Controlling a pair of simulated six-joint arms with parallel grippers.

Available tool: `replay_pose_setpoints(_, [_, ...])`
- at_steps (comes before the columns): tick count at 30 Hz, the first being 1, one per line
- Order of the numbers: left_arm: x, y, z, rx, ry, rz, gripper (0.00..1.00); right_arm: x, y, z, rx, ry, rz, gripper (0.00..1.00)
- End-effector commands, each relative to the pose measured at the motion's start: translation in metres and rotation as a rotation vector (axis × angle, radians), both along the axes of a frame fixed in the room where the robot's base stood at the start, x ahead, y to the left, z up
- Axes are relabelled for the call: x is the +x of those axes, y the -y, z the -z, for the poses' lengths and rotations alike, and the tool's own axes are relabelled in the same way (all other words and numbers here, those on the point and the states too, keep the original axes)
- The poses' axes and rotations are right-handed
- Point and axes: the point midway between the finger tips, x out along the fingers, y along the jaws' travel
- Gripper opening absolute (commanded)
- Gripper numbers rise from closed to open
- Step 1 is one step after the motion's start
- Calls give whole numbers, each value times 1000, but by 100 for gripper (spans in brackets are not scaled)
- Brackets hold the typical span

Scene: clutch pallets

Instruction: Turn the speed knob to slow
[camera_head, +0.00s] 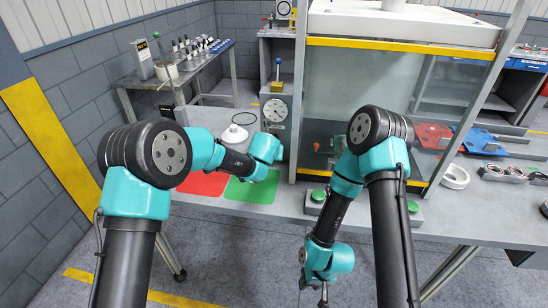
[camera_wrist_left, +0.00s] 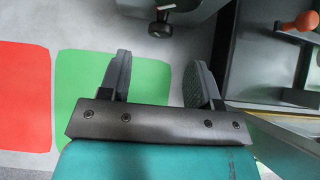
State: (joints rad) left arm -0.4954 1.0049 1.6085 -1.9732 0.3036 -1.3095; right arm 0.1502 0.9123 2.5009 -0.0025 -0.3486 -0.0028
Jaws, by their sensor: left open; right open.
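In the left wrist view a black knob-like part (camera_wrist_left: 160,27) with a light pointer and a bit of red sits at the top edge, ahead of my left gripper (camera_wrist_left: 160,78). I cannot tell for sure that it is the speed knob, and no slow mark is readable. My left gripper is open and empty, its two dark fingers apart and not touching the part. In the head view my left arm reaches to the bench and its fingers are hidden behind the wrist. My right gripper (camera_head: 323,297) hangs low in front of the bench, open and empty.
A gauge box (camera_head: 276,112) with a lever stands behind my left wrist. The press frame with its yellow bar (camera_head: 400,46) rises to the right. Red (camera_head: 203,184) and green (camera_head: 250,190) mats lie on the bench. Green buttons (camera_head: 318,195) sit at its front edge.

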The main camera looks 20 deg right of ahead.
Motion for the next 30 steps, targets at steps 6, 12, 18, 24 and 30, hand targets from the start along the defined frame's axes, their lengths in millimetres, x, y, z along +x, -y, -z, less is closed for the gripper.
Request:
replay_pose_setpoints(6, [21,10,25,0,-1,0,57,0,0,0,0,0,0,43])
replay_pose_setpoints(12, [37,18,41,-1,0,1,57,0,0,0,0,0,0,43])
replay_pose_setpoints(18, [43,20,48,0,1,1,57,0,0,0,0,0,0,43])
replay_pose_setpoints(24, [44,20,48,0,0,1,57,0,0,0,0,0,0,43])
replay_pose_setpoints(30, [44,20,48,1,0,1,45,0,0,0,0,0,0,43])
